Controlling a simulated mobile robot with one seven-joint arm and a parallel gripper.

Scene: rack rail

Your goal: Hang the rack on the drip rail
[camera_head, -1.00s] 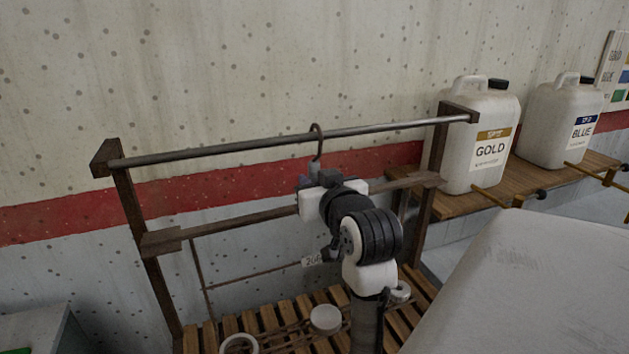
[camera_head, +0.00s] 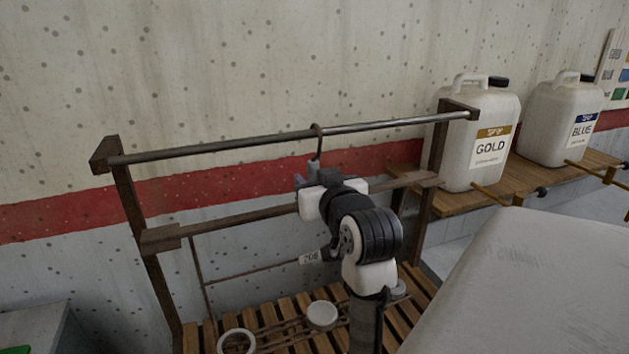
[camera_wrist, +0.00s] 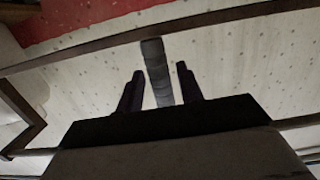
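The rack shows in the head view as a dark hook (camera_head: 319,143) on top, thin rusty rods (camera_head: 245,275), a tag reading 206 (camera_head: 310,257) and pale round pieces (camera_head: 321,315) at the bottom. Its hook loops over the upper bar of the drip rail (camera_head: 230,146), and the rack hangs below it. My gripper (camera_head: 307,174) is just below the bar at the hook's stem. In the wrist view the stem (camera_wrist: 157,72) stands between my two fingers (camera_wrist: 160,90), with gaps on both sides, so the gripper is open. My arm hides the rack's middle.
A slatted wooden platform (camera_head: 270,313) lies below the rail. A lower crossbar (camera_head: 235,219) runs behind my gripper. White jugs marked GOLD (camera_head: 478,150) and BLUE (camera_head: 560,125) stand on a wooden shelf at right. A large pale block (camera_head: 520,285) fills the lower right.

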